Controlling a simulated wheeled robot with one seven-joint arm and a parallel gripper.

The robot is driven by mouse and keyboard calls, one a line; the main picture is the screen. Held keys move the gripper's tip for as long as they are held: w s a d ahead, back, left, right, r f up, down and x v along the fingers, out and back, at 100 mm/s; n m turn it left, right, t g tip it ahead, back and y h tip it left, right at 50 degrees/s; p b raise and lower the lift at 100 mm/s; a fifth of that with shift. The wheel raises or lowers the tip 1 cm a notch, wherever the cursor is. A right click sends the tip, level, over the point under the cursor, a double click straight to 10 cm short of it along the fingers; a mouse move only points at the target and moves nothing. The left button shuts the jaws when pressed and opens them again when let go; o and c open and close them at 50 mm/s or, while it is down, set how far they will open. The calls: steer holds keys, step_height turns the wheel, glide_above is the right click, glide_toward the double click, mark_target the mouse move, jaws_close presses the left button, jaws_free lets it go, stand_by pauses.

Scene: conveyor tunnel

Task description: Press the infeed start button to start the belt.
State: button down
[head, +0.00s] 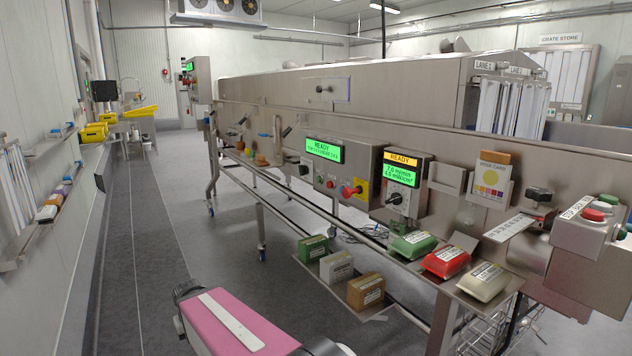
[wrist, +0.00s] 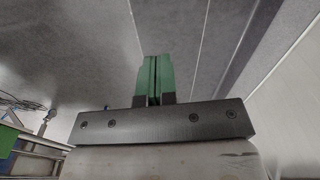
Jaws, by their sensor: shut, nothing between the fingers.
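A small control box (head: 590,228) at the right edge of the head view carries a red button (head: 593,215) and a green button (head: 608,199); its label is too small to read surely. A central control panel (head: 340,172) with a green READY screen carries a red mushroom button (head: 350,190) on a yellow plate and smaller buttons beside it. I cannot tell by label which button is the infeed start. My gripper (wrist: 154,78) shows in the wrist view with its green fingers shut and empty, over grey floor. It touches no button. The head view does not show it.
A second panel (head: 402,186) with a dial stands right of the central one. Several packs, including a red one (head: 446,262), lie on a low shelf before the machine. A rail runs along the machine's front. The grey floor (head: 130,230) at left is clear.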

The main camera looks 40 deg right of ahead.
mark_target(318, 179)
steer(key=w+d+r+m+t+h, duration=0.1)
steer(key=w+d+r+m+t, duration=0.3)
steer(key=w+d+r+t, duration=0.4)
steer(key=w+d+r+m+t, duration=0.3)
steer(key=w+d+r, duration=0.3)
steer(key=w+d, duration=0.45)
steer(key=s+d+r+m+h, duration=0.1)
steer(key=d+r+m+h, duration=0.4)
steer(key=d, duration=0.4)
steer(key=d+r+m+h, duration=0.5)
steer(key=d+r, duration=0.3)
steer(key=d, duration=0.2)
steer(key=s+d+r+m+t+h, duration=0.1)
steer(key=d+r+m+h, duration=0.3)
steer(key=d+r, duration=0.3)
steer(key=d+h, duration=0.1)
steer(key=d, duration=0.2)
steer(key=shift+s+d+r+m, duration=0.2)
steer(key=shift+s+m, duration=0.1)
steer(key=shift+m, duration=0.1)
steer(key=shift+d, duration=0.1)
steer(key=d, duration=0.8)
steer(key=shift+s+d, duration=0.3)
steer(key=shift+s, duration=0.15)
steer(key=shift+d, duration=0.1)
